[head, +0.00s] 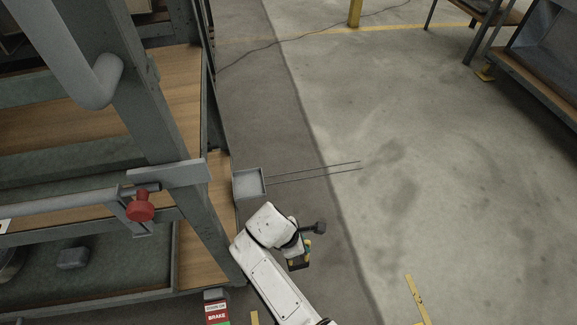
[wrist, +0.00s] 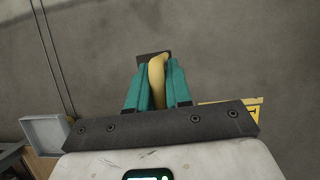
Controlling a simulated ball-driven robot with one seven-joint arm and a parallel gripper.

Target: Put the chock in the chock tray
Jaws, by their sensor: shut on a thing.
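My gripper (wrist: 157,88) has teal fingers and is shut on a yellow, narrow piece, which I take to be the chock (wrist: 156,80). A dark block shows at its far end, and the fingers hide its sides. In the head view my gripper (head: 306,245) is small and partly hidden by my white arm, with a dark end sticking out to the right. The chock tray (head: 249,183), a shallow grey square tray, is at the side of the rack, up and left of my gripper. It also shows at the left of the wrist view (wrist: 45,133), apart from the chock.
Two thin rods (head: 313,172) run right from the tray. A grey metal rack (head: 190,215) with wooden shelves and a red knob (head: 140,206) fills the left. A BRAKE label (head: 217,311) is at the bottom. Open concrete floor lies right; another rack stands far right.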

